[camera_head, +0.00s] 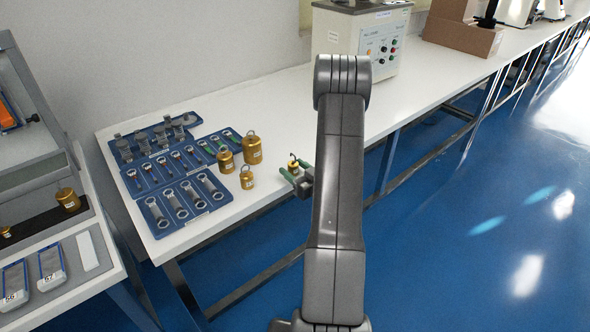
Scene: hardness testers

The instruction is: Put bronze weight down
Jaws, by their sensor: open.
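A small bronze weight (293,164) with a ring on top is upright at the green fingertips of my gripper (294,172), near the front edge of the white table (270,108). My gripper is open. The fingers hide the lower part of this weight, so I cannot tell whether they touch it. Three larger bronze weights stand to the left on the table: a tall one (252,148), a middle one (225,161) and a shorter one (247,178).
Blue trays of tools (161,226) fill the table's left end. A control box (340,35) and a cardboard box (450,35) stand farther back. Another bench at left holds a bronze weight (68,200). The tabletop behind my gripper is clear.

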